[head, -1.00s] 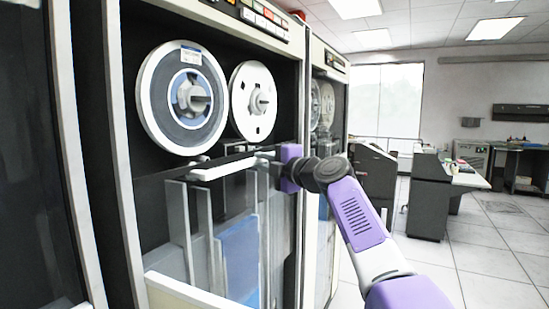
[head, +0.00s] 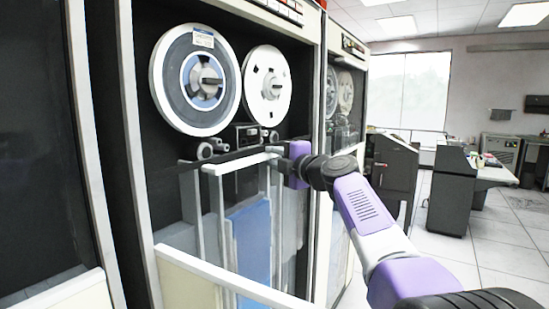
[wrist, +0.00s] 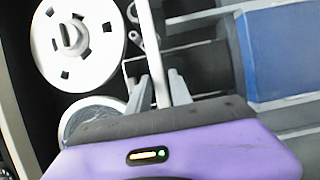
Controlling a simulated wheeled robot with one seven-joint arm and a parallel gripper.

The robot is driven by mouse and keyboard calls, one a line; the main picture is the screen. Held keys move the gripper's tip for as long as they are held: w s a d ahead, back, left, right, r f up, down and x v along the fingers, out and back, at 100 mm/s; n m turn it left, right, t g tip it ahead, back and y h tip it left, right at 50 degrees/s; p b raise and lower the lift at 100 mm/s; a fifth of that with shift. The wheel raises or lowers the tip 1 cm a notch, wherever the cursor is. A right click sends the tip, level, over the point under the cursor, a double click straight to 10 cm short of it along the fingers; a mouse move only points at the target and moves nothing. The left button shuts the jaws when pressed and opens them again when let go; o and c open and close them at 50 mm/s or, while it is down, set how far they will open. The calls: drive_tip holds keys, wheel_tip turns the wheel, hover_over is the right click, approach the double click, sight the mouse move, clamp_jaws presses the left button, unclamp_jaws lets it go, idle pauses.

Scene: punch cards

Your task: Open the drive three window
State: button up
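The window (head: 185,217) is a clear pane on the front of the near tape drive. In the head view its dark top edge lies just below the two reels and their rollers. A white handle bar (head: 240,163) runs along this edge. My gripper (head: 284,155) is at the right end of the bar. In the wrist view the white bar (wrist: 164,45) passes between the two grey fingers (wrist: 158,92), which close around it. The finger contact is partly hidden by the gripper body. No drive number is readable.
A large reel (head: 167,88) and a white reel (head: 252,90) sit above the window. A second tape drive (head: 345,45) stands beyond at the right. Dark consoles (head: 450,190) stand farther right. The tiled floor (head: 495,240) is open there.

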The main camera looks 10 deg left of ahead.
drive_tip(key=shift+o, duration=0.7)
drive_tip(key=shift+r, duration=0.25)
wheel_tip(320, 180, up, 20)
drive_tip(key=p, duration=1.6)
drive_tip(key=shift+f+p, duration=0.15)
drive_tip(key=shift+p, duration=0.2)
drive_tip(key=shift+d+f+b, duration=0.1)
drive_tip(key=shift+f+b, duration=0.05)
drive_tip(key=shift+b, duration=0.75)
drive_tip(key=s+d+b, duration=0.1)
drive_tip(key=b, duration=0.4)
drive_tip(key=shift+b, duration=0.35)
drive_tip(key=b+v, duration=0.1)
drive_tip(key=b, duration=0.4)
drive_tip(key=shift+s+d+f+b, duration=0.1)
drive_tip(key=shift+s+d+b, duration=0.1)
drive_tip(key=shift+b, duration=0.2)
drive_tip(key=shift+s+d+b, duration=0.15)
drive_tip(key=shift+b, duration=0.4)
